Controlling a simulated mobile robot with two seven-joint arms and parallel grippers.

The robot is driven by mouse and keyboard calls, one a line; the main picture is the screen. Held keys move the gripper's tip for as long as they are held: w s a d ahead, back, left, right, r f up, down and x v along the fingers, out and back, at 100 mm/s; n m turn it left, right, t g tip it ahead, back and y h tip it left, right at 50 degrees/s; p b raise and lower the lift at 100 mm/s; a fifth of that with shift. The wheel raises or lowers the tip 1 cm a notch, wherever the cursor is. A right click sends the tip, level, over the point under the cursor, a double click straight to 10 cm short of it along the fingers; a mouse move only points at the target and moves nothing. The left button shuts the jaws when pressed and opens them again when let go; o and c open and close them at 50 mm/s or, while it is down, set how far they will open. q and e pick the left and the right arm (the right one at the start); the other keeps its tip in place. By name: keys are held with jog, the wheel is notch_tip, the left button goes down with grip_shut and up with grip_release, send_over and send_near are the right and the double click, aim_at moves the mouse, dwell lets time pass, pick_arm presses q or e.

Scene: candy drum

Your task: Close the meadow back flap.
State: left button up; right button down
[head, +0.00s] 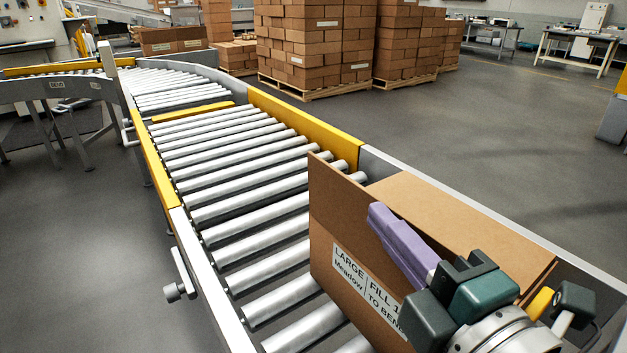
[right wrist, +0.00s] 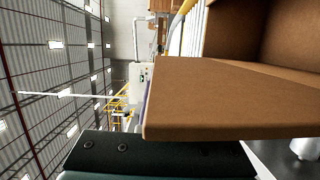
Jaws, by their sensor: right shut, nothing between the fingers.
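A brown cardboard box stands on the roller conveyor at the lower right of the head view. Its near-left panel (head: 335,215) stands upright and bears a white label (head: 365,285) reading "LARGE", "Meadow" and part of "FILL". A second brown panel (head: 460,215) slopes along the far right side; I cannot tell which flap is the back one. My right gripper (head: 375,210) has purple fingers, shut and empty, overlapping the labelled panel in view; contact is unclear. In the right wrist view a cardboard flap (right wrist: 235,100) lies close to the camera, with the box interior (right wrist: 275,35) behind. My left gripper is out of view.
Bare rollers (head: 235,175) run away to the back left between yellow and grey rails (head: 305,130). Stacked cartons (head: 315,45) stand on pallets beyond. The grey floor (head: 500,130) to the right is open.

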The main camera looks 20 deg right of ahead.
aim_at(444, 236)
jog(key=p, duration=0.1)
jog(key=d+m, duration=0.1)
jog(key=d+m+p, duration=0.1)
jog(key=shift+w+r+g+p, duration=0.3)
jog(key=shift+w+r+g, duration=0.1)
jog(key=w+d+f+m+g+y+b, duration=0.1)
jog(key=d+f+m, duration=0.1)
jog(key=d+m, duration=0.1)
jog(key=w+d+f+m+g+y+b, duration=0.1)
jog(key=d+f+m, duration=0.2)
jog(key=m, duration=0.2)
jog(key=w+d+f+m+b, duration=0.1)
jog(key=d+f+m, duration=0.1)
jog(key=d+m, duration=0.1)
jog(key=shift+f+m+g+y, duration=0.15)
jog(key=shift+m+g+y, duration=0.25)
jog(key=shift+f+b, duration=0.45)
jog(key=shift+b, duration=0.05)
jog(key=shift+w+d, duration=0.1)
